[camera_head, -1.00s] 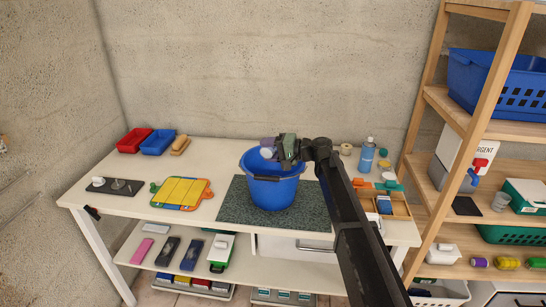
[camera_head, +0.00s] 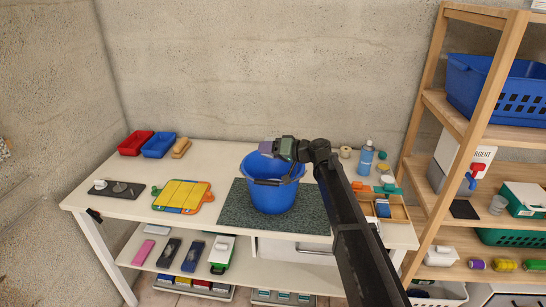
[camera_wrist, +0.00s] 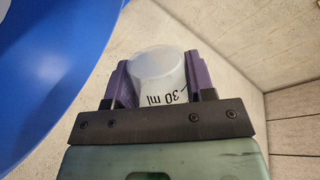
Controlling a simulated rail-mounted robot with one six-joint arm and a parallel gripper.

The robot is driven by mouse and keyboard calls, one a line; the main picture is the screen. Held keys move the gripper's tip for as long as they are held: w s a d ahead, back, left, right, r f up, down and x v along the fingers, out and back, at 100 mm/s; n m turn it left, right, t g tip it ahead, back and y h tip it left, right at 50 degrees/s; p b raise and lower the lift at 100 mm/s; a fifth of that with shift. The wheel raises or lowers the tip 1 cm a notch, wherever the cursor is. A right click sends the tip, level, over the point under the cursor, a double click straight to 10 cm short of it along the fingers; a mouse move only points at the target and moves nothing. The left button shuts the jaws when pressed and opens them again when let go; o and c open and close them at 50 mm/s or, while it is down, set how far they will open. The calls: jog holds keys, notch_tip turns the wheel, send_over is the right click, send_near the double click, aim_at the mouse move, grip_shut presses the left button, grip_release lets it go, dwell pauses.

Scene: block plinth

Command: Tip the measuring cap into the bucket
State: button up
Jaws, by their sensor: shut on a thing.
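The blue bucket (camera_head: 273,196) stands on the dark speckled mat (camera_head: 234,214) in the middle of the table. Its wall also fills the left of the wrist view (camera_wrist: 45,60). My gripper (camera_head: 267,147) is above the bucket's opening, towards the back rim. In the wrist view, the purple jaws of my gripper (camera_wrist: 157,78) are shut on the translucent white measuring cap (camera_wrist: 157,70). Its "30 ml" print reads upside down there. In the head view the cap is hidden behind the jaws. Its contents and the bucket's inside cannot be made out.
A yellow board (camera_head: 182,196) lies left of the mat. Red (camera_head: 135,142) and blue trays (camera_head: 158,145) stand at the back left. A blue bottle (camera_head: 365,158) and a wooden organiser (camera_head: 398,211) are on the right, beyond my arm. The wooden shelf rises at far right.

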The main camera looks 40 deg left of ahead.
jog(key=shift+s+d+r+n+t, duration=0.1)
jog(key=shift+s+r+n+t, duration=0.05)
jog(key=shift+r+n, duration=0.3)
jog(key=shift+s+d+r+n+t, duration=0.1)
jog(key=shift+r+n+t, duration=0.05)
jog(key=shift+r+n, duration=0.25)
jog(key=shift+s+d+r+n+p, duration=0.2)
jog(key=shift+s+r+n+p, duration=0.2)
jog(key=shift+s+n+p, duration=0.25)
jog(key=s+f+n+b, duration=0.1)
jog(key=s+f+n+t+b, duration=0.1)
jog(key=n+b, duration=0.1)
jog(key=s+f+n+b, duration=0.1)
jog(key=f+b, duration=0.1)
jog(key=shift+s+d+n+y, duration=0.1)
jog(key=shift+d+n+y, duration=0.2)
jog(key=shift+d+y, duration=0.1)
